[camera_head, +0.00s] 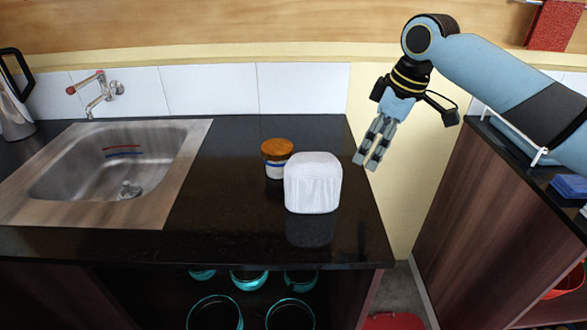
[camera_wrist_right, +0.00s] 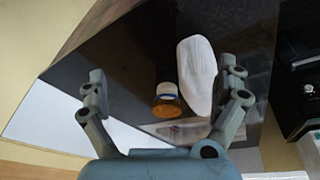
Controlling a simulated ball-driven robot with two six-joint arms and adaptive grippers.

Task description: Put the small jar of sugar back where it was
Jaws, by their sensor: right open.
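A small jar (camera_head: 276,158) with an orange-brown lid and a blue band stands upright on the black counter, partly hidden behind a white rounded block-like object (camera_head: 313,183). My right gripper (camera_head: 367,165) is open and empty, above the counter's right edge, to the right of both things. In the right wrist view its fingers (camera_wrist_right: 163,103) are spread wide, with the jar seen beyond them. My left gripper is not in view.
A steel sink (camera_head: 60,205) with a tap (camera_head: 100,92) is on the left, beside a kettle (camera_head: 14,100). A gap separates the black counter (camera_head: 215,210) from a brown cabinet (camera_head: 490,220) at right. Teal-rimmed vessels (camera_head: 214,300) sit below. The counter between sink and jar is clear.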

